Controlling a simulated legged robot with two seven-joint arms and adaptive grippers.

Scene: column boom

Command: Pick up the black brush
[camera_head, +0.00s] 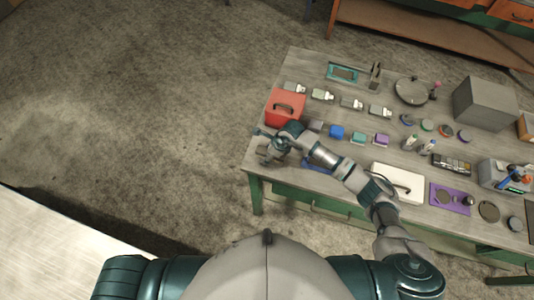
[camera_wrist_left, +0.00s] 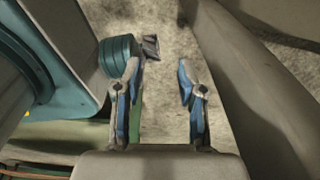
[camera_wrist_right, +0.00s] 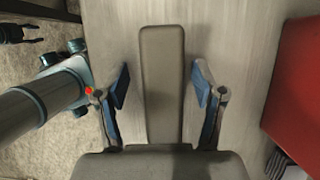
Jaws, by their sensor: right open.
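A long dark grey bar with rounded ends, which I take to be the black brush (camera_wrist_right: 162,60), lies flat on the grey tabletop in the right wrist view. My right gripper (camera_wrist_right: 160,82) is open above it, one fingertip on each side, with gaps between. The bar's near end is hidden by the gripper's body, and no bristles show. In the head view my right gripper (camera_head: 270,146) is over the table's near left corner and hides the bar. My left gripper (camera_wrist_left: 157,76) is open and empty over the floor and is not in the head view.
A red box (camera_head: 285,107) stands close beside the right gripper; it also shows in the right wrist view (camera_wrist_right: 300,85). Small coloured blocks (camera_head: 337,131) and a white case (camera_head: 397,183) lie along the table (camera_head: 300,68). Open floor lies left of the table.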

